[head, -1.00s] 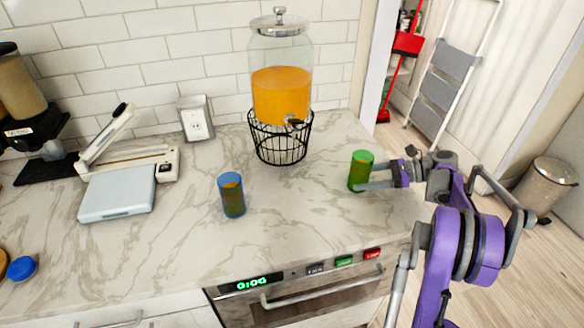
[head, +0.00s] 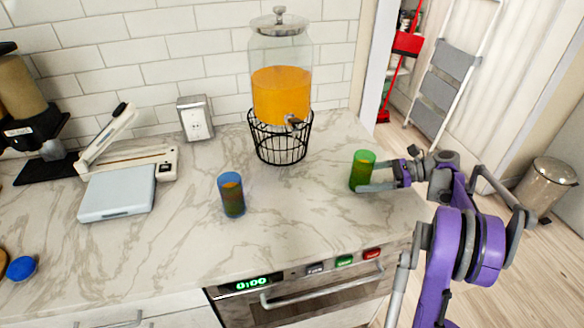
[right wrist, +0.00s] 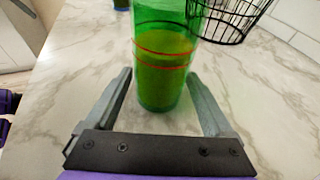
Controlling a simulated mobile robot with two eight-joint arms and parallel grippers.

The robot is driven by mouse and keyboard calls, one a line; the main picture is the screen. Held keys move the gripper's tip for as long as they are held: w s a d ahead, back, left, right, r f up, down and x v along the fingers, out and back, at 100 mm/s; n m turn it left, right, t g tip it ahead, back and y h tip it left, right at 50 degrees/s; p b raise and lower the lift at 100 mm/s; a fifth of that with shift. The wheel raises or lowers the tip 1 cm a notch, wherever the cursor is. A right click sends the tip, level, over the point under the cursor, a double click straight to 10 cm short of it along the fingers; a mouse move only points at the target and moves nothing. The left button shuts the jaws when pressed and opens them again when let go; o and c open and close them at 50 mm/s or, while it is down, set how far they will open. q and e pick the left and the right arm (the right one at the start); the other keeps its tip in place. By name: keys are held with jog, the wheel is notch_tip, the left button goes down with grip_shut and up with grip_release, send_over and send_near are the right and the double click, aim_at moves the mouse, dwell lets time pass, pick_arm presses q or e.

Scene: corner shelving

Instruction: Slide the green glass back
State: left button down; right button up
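The green glass (head: 362,170) stands upright on the marble counter (head: 290,225) near its right end. It holds some liquid, and it also shows in the right wrist view (right wrist: 163,60). My right gripper (head: 366,176) is at counter height at the glass. In the right wrist view its two fingers (right wrist: 166,88) are spread, one on each side of the glass's lower part, with gaps visible. My left gripper is in neither view.
A juice dispenser (head: 281,95) in a black wire stand (head: 283,145) is behind and left of the green glass. A blue glass (head: 231,195) stands to the left. The counter's right edge is close to the green glass. Bare counter lies between the glasses.

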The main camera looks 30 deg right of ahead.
jog(key=shift+o, duration=0.6)
jog(key=shift+d, duration=0.1)
jog(key=v, duration=0.9)
jog(key=shift+s+d+r, duration=0.2)
jog(key=shift+s, duration=0.05)
jog(key=shift+s+d+p, duration=0.25)
jog(key=shift+d+p, duration=0.1)
jog(key=shift+d, duration=0.05)
jog(key=shift+r, duration=0.1)
